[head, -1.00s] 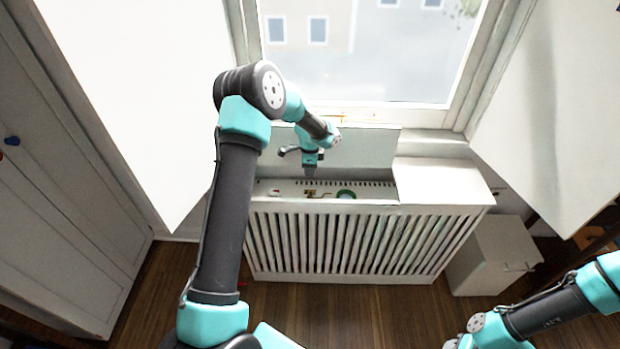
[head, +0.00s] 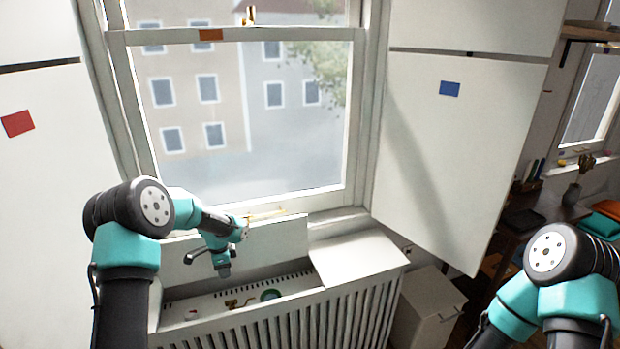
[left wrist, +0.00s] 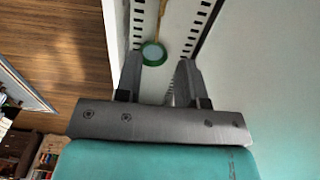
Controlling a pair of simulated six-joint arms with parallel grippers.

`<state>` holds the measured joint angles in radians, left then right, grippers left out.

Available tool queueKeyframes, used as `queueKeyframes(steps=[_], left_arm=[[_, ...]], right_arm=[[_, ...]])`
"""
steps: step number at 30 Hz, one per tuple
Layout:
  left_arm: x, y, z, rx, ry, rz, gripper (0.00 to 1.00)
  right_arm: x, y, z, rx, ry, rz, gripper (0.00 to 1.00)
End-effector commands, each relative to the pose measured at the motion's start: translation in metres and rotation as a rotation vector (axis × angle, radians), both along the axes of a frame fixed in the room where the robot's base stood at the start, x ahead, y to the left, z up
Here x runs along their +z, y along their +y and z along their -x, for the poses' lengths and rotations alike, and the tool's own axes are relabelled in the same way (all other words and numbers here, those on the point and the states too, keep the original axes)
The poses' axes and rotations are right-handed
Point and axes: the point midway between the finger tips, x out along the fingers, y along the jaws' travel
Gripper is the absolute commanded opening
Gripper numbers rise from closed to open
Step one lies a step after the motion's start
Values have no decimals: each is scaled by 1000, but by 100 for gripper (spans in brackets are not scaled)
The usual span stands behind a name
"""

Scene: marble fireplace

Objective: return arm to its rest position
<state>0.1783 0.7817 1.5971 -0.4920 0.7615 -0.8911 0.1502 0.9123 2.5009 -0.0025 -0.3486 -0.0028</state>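My left gripper (head: 223,270) hangs above the open top of the white radiator cover (head: 345,318) in the head view. In the left wrist view its two fingers (left wrist: 158,75) stand apart with nothing between them. Inside the cover's opening lie a green ring-shaped item (head: 271,295) and a small brass fitting (head: 236,303). The green item also shows beyond the fingertips in the left wrist view (left wrist: 153,54). My right arm (head: 560,270) is at the lower right of the head view; its gripper is out of the frame.
A raised white panel (head: 280,240) stands behind the opening, below the window (head: 240,110). A flat white lid (head: 355,258) covers the cover's right part. A white box (head: 428,312) stands to its right. A white shutter (head: 450,150) hangs at right.

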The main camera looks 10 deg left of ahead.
Motion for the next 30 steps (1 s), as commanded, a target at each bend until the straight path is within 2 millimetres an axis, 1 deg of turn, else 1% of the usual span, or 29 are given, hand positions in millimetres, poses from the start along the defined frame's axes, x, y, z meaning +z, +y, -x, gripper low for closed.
queueKeyframes(steps=[2,5,8,9,11,12,14,16,17,18,20,21,24,27,30], left_arm=[[-14,-12,8,28,3,26,36],[-40,-34,26,101,5,79,36],[-71,-64,55,214,14,149,36],[-83,-77,68,266,20,176,36],[-100,-94,89,349,30,215,36],[-109,-105,104,407,37,238,36],[-123,-121,128,500,53,269,36],[-137,-138,159,617,75,301,36],[-142,-145,172,667,83,312,36],[-147,-153,191,736,96,323,36],[-153,-163,218,841,113,335,36],[-156,-169,236,909,124,340,36],[-159,-177,275,1059,142,341,36],[-158,-181,300,1161,149,336,36],[-158,-182,312,1210,151,332,36]], right_arm=[[0,0,0,0,0,0,43],[0,0,0,0,0,0,43],[0,0,0,0,0,0,43],[0,0,0,0,0,0,43],[0,0,0,0,0,0,43],[0,0,0,0,0,0,43],[0,0,0,0,0,0,43],[0,0,0,0,0,0,43],[0,0,0,0,0,0,43],[0,0,0,0,0,0,43],[0,0,0,0,0,0,43],[0,0,0,0,0,0,43],[0,0,0,0,0,0,43],[0,0,0,0,0,0,43],[0,0,0,0,0,0,43]])
